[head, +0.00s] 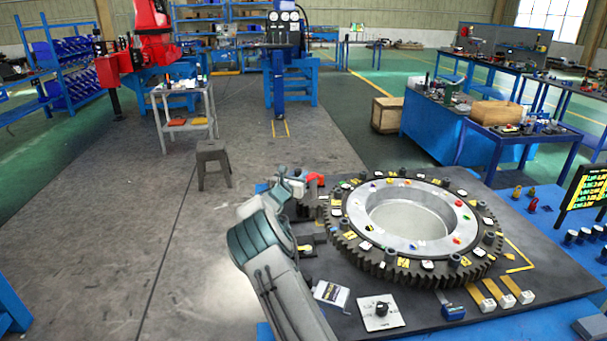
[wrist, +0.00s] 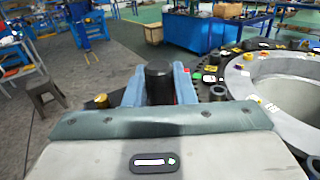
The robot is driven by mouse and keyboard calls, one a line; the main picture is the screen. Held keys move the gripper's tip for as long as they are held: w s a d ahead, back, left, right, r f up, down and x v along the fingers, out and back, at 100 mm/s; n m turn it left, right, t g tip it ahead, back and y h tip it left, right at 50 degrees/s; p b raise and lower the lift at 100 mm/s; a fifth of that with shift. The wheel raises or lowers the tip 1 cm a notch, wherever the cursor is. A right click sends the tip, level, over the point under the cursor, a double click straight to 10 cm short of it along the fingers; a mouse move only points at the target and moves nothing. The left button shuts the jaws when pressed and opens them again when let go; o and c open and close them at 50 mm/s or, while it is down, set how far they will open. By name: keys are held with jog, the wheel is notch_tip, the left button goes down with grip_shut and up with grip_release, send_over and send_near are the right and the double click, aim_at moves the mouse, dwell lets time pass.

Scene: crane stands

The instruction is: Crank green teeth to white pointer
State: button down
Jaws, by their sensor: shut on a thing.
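A large dark gear ring (head: 345,240) with teeth around its rim lies flat on a dark plate, around a pale metal hub. Coloured tags and dark bolts sit on its top. I cannot make out clearly which teeth are green. A small pale upright piece (head: 442,297) by the front teeth may be the white pointer. My gripper (head: 292,182) is at the ring's left, beside a red part (head: 315,178). In the wrist view its two blue-grey fingers are shut on a black upright crank knob (wrist: 158,82). The crank's arm below is hidden by my gripper.
A white panel with a black dial (head: 381,311), a small labelled card (head: 331,294) and a blue block (head: 453,312) lie in front of the ring. A display (head: 585,186) stands at right. A grey stool (head: 212,160) is on the open floor at left.

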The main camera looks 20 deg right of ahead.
jog(key=shift+w+a+r, duration=0.15)
jog(key=shift+w+a, duration=0.05)
jog(key=shift+a, duration=0.1)
jog(key=c, duration=1.6)
grip_release()
jog(key=o, duration=0.4)
jog(key=shift+c, duration=0.2)
jog(key=shift+s+a, duration=0.1)
jog(key=shift+a, duration=0.05)
jog(key=shift+d, duration=0.25)
jog(key=b+v, duration=0.4)
jog(key=v, duration=1)
jog(key=shift+w+a, duration=0.2)
jog(key=shift+a, duration=0.05)
